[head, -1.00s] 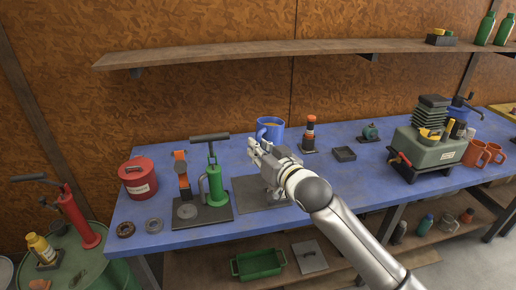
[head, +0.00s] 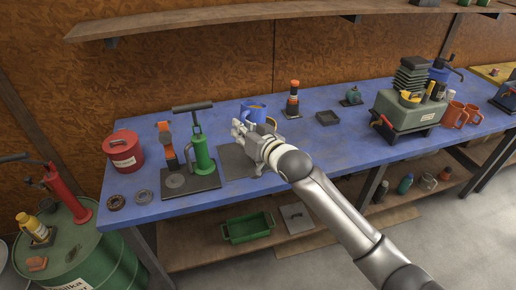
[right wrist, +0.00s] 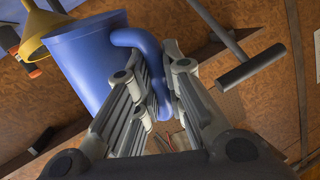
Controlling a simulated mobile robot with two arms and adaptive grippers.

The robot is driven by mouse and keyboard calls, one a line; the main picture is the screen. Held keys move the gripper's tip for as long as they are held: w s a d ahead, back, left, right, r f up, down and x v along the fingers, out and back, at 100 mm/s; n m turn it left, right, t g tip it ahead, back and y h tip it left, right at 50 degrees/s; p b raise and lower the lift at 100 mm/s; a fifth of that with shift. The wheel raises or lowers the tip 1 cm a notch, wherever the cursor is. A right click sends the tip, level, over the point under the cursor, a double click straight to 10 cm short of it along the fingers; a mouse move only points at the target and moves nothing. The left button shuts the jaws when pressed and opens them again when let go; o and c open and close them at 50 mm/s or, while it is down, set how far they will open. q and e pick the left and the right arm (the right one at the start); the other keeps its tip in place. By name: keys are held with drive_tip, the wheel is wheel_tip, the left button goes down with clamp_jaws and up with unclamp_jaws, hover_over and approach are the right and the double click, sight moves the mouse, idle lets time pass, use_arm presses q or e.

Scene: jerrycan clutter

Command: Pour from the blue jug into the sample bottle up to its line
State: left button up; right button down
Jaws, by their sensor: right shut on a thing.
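A yellow funnel (right wrist: 42,32) is beside the jug there, and a yellow edge (head: 271,122) shows behind my gripper. I cannot make out the sample bottle or its line. My left gripper is out of view.
A green pump (head: 201,153) and a red can (head: 124,149) stand to the left. An orange-capped bottle (head: 293,100) and a black tray (head: 327,117) are to the right. A green machine (head: 409,110) stands farther right. Free blue bench top (head: 330,150) lies right of my wrist.

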drive_tip(key=shift+r, duration=0.1)
idle(0.3)
wheel_tip(320, 180, up, 5)
drive_tip(key=p, duration=0.5)
drive_tip(key=shift+r, duration=0.1)
drive_tip(key=shift+f, duration=0.2)
